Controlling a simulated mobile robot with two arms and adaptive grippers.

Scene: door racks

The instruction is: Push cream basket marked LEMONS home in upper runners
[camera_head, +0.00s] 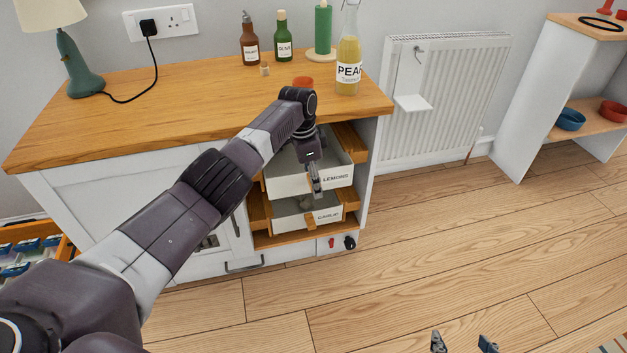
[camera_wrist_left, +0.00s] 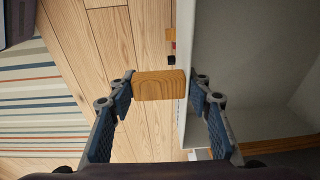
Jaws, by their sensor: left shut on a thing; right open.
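The cream basket marked LEMONS (camera_head: 338,178) sits in the upper part of the open cabinet bay, between wooden runners (camera_head: 350,143), with its front standing out. My left gripper (camera_head: 316,186) points down at its front, left of the label. In the left wrist view, its fingers (camera_wrist_left: 162,86) are shut around the basket's wooden handle (camera_wrist_left: 160,86) and front wall (camera_wrist_left: 188,70); one finger is on the basket's inner side. My right gripper (camera_head: 465,343) is open and empty at the bottom edge, low over the floor. My left arm hides part of the basket.
A second cream basket (camera_head: 326,216) with a wooden handle sits below on lower runners; its label is hard to read. Bottles, including a tall PEAR bottle (camera_head: 348,60), stand on the wooden top (camera_head: 190,105). A radiator (camera_head: 450,95) is to the right.

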